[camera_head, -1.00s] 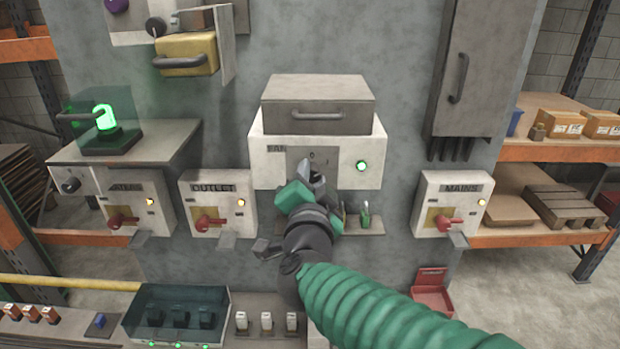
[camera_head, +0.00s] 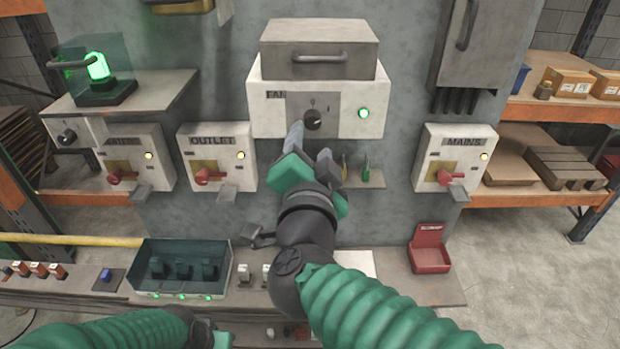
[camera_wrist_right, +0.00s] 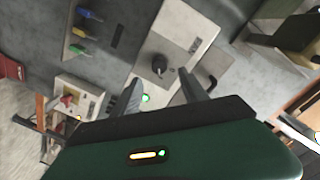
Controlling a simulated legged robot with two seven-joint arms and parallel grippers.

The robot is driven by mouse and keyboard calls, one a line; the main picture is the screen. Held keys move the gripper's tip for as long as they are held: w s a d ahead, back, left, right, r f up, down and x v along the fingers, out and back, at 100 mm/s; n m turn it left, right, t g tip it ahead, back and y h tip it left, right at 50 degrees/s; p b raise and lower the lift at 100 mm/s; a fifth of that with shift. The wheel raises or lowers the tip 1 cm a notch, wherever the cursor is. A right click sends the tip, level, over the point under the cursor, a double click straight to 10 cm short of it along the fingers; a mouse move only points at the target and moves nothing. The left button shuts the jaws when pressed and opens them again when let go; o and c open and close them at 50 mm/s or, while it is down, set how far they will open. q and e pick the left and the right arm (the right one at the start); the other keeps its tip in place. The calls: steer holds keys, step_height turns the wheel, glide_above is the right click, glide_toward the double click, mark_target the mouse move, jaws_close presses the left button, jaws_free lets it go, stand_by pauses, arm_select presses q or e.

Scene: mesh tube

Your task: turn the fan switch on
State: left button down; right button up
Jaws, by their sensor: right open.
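The white fan box (camera_head: 265,115) is fixed to the grey wall panel, with a FAN label, a grey plate and a lit green lamp (camera_head: 363,113). Its black rotary knob (camera_head: 313,119) sits below the 0 mark, with another mark to the right; its exact angle is hard to tell. My right gripper (camera_head: 311,147) is open and empty, just below the knob. In the right wrist view the knob (camera_wrist_right: 159,65) shows beyond the gap between the fingers (camera_wrist_right: 160,92), apart from both. My left arm shows at the bottom left; its fingers are out of frame.
A grey handled box (camera_head: 320,55) sits on top of the fan box. A small shelf with coloured tools (camera_head: 365,172) is right of my gripper. OUTLET (camera_head: 215,155) and MAINS (camera_head: 455,160) switch boxes flank it. A red tray (camera_head: 430,255) stands lower right.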

steer(key=s+p, duration=0.2)
steer(key=s, duration=0.7)
steer(key=shift+r, duration=0.15)
steer(key=shift+s, duration=0.1)
